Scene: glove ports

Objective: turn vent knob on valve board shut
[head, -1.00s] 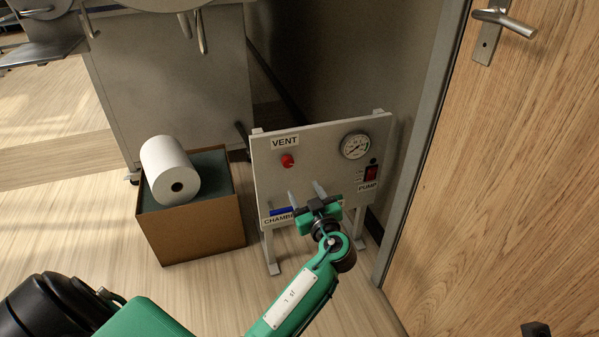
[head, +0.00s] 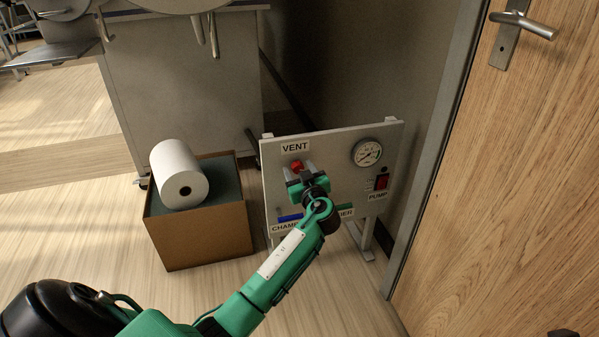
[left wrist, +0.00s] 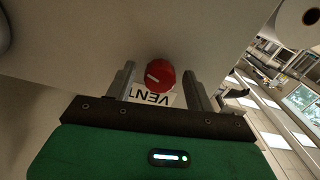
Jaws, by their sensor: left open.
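The valve board (head: 330,150) is a pale upright panel on legs. Its red vent knob (head: 297,165) sits below the VENT label (head: 295,147). In the left wrist view the red knob (left wrist: 159,75) carries a white mark and lies between the two fingers, towards their tips. My left gripper (head: 300,170) is open with one finger on each side of the knob. I see a gap between the knob and each finger; I cannot tell how deep the fingers reach around it.
The board also holds a gauge (head: 367,153), a red PUMP switch (head: 381,182) and a blue handle (head: 290,218). A cardboard box (head: 205,235) with a white roll (head: 179,172) stands to the left. A wooden door (head: 500,190) is at the right.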

